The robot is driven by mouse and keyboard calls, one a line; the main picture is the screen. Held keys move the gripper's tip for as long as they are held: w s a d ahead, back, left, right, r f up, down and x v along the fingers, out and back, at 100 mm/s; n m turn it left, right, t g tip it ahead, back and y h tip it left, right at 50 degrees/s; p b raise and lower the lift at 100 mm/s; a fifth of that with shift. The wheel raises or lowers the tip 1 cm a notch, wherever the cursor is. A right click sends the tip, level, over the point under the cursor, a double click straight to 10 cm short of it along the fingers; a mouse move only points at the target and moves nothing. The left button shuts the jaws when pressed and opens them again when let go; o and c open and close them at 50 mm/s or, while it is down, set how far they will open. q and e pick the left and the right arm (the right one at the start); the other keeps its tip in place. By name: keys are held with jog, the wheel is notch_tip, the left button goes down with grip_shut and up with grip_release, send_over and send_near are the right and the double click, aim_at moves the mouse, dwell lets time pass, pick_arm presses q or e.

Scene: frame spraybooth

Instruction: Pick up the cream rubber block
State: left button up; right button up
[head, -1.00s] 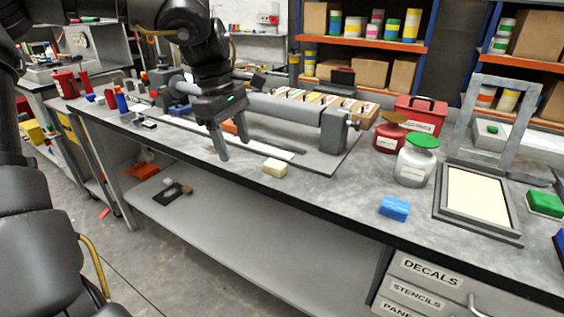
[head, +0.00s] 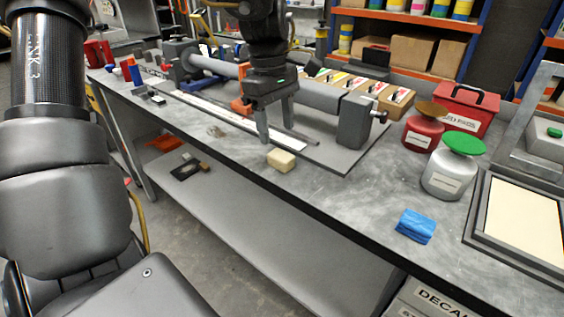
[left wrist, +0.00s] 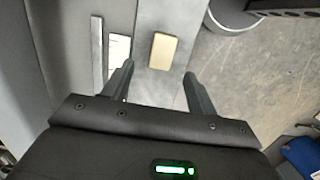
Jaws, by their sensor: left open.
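The cream rubber block (head: 281,160) lies on the grey bench near its front edge, in front of the roller fixture. It also shows in the left wrist view (left wrist: 162,51), just beyond the fingertips and sideways between them. My left gripper (head: 277,131) points down at the block from behind and above, its fingers apart with nothing between them. In the left wrist view the open fingers (left wrist: 158,70) do not touch the block. My right gripper is in neither view.
The roller fixture (head: 318,97) stands behind the block. A blue block (head: 416,226), a green-lidded jar (head: 450,170), a red jar (head: 422,130) and a framed screen (head: 520,225) stand to the right. The bench around the cream block is mostly clear; a lower shelf (head: 250,235) lies below.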

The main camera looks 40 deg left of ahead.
aim_at(281, 155)
pick_arm(q)
jog(key=shift+f, duration=0.45)
jog(key=shift+s+d, duration=0.1)
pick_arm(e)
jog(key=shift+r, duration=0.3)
pick_arm(q)
jog(key=shift+d+f, duration=0.1)
jog(key=shift+f, duration=0.3)
jog(key=f, duration=0.3)
jog(key=f+b, duration=0.1)
jog(key=shift+d+f, duration=0.15)
jog(key=shift+d, duration=0.25)
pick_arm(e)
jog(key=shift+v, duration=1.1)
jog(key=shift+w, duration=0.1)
pick_arm(q)
jog(key=c, duration=1.1)
